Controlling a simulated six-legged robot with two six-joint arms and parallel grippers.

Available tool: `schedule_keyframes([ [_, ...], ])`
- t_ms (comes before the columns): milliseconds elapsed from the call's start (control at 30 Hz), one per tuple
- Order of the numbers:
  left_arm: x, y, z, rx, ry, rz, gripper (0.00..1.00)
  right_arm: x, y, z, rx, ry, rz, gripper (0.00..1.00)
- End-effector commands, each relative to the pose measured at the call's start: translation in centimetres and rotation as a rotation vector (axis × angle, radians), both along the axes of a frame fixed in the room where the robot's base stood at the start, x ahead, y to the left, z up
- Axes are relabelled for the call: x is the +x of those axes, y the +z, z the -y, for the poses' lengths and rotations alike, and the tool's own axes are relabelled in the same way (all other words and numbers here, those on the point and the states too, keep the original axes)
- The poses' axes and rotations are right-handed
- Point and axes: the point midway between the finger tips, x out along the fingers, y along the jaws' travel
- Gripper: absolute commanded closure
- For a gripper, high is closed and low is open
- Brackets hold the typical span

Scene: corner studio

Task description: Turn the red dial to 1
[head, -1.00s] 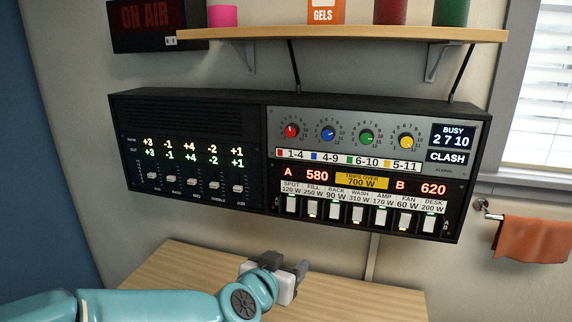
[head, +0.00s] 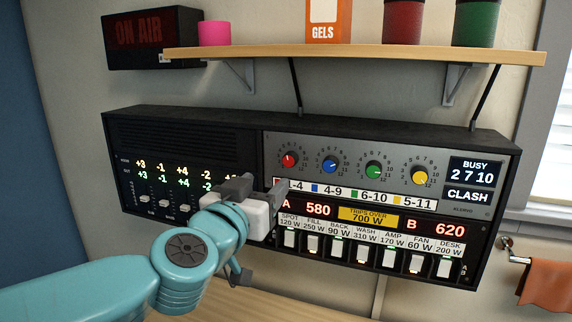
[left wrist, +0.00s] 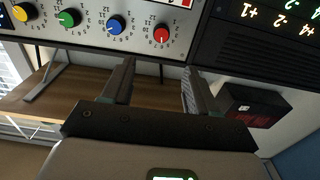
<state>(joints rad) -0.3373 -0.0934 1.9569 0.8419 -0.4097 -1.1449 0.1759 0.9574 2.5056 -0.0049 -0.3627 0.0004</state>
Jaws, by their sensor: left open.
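The red dial (head: 289,160) is the leftmost of the coloured dials on the grey panel (head: 450,160). It also shows in the left wrist view (left wrist: 161,35), at the top, beyond the fingers. I cannot read its number surely. My left gripper (head: 262,190) is open and empty, a little below and left of the red dial. In the left wrist view its spread fingers (left wrist: 158,70) point toward the panel, apart from the dial. The gripper hides part of the red 1-4 label and some fader readouts.
Blue (head: 330,166), green (head: 374,170) and yellow (head: 419,175) dials sit to the right of the red one. A row of white switches (head: 338,248) lies below. A wooden shelf (head: 380,54) with several items hangs above the panel. The wooden desk (head: 260,302) is below.

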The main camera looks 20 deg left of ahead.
Motion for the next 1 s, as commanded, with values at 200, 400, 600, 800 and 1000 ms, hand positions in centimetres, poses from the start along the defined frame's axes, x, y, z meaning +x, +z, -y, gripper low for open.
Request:
schedule_keyframes([
  [200, 5.4, -0.1, 0.2, 0.001, 0.002, -0.004, 0.41, 0.1, -0.2, 0.0, 0.0, 0.0, 0.001, 0.57],
  [400, 9.5, -0.1, 0.4, 0.0, 0.002, -0.003, 0.41, 0.0, 0.1, 0.0, 0.0, 0.0, 0.001, 0.57],
  [600, 11.8, -0.1, 0.4, 0.0, 0.003, -0.003, 0.41, 0.0, 0.4, 0.0, 0.0, 0.0, 0.001, 0.57],
  [800, 12.2, -0.1, 0.4, 0.0, 0.003, -0.002, 0.41, 0.0, 0.4, 0.0, 0.0, 0.0, 0.001, 0.57],
  [1000, 12.2, -0.1, 0.5, 0.0, 0.003, -0.002, 0.64, 0.0, 0.4, 0.0, 0.0, 0.0, 0.001, 0.57],
])
